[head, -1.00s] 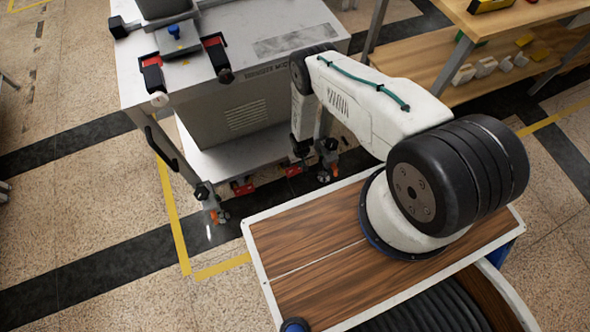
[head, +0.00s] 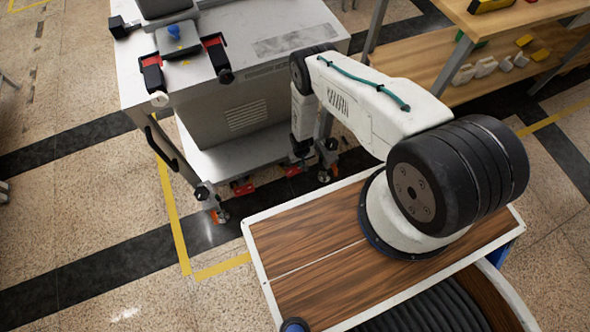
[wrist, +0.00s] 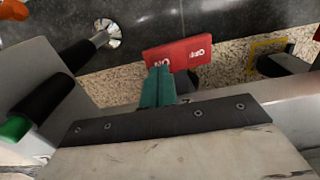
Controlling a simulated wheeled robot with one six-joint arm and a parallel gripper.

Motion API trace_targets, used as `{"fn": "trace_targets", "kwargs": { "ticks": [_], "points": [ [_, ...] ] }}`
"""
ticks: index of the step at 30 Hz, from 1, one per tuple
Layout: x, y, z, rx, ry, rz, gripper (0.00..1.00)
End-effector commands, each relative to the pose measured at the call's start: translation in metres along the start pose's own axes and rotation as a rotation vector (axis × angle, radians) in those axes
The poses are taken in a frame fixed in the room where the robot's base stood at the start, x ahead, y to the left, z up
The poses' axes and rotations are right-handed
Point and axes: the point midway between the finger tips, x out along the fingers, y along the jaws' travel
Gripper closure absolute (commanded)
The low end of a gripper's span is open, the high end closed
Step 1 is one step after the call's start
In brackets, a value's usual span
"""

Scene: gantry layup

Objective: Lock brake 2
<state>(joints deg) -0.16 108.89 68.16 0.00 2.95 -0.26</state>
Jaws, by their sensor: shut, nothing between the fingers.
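A red brake pedal (wrist: 180,54) with white lettering shows in the wrist view, the print too small to read surely. My gripper (wrist: 158,75) has teal fingers, shut with nothing between them. Their tips overlap the pedal's near edge in the picture; I cannot tell whether they touch it. In the head view, red pedals (head: 243,187) show low on the grey cart (head: 270,45), another (head: 292,170) below my wrist. My fingertips are hidden there. I cannot tell which pedal is brake 2 or how far it is pressed.
A castor (head: 221,214) stands at the cart's front left leg, and another (head: 324,176) is beside my wrist. The cart's lower shelf (head: 235,153) lies close by. A wooden bench (head: 520,30) stands at right. Floor at left is open.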

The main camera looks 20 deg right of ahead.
Motion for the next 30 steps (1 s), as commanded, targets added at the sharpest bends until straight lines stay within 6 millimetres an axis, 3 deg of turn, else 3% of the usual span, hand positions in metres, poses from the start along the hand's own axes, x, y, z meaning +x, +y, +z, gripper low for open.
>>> {"fn": "trace_targets", "kwargs": {
  "ticks": [30],
  "points": [
    [0.014,0.0,0.0,0.0,0.0,0.0,1.0]
  ]
}}
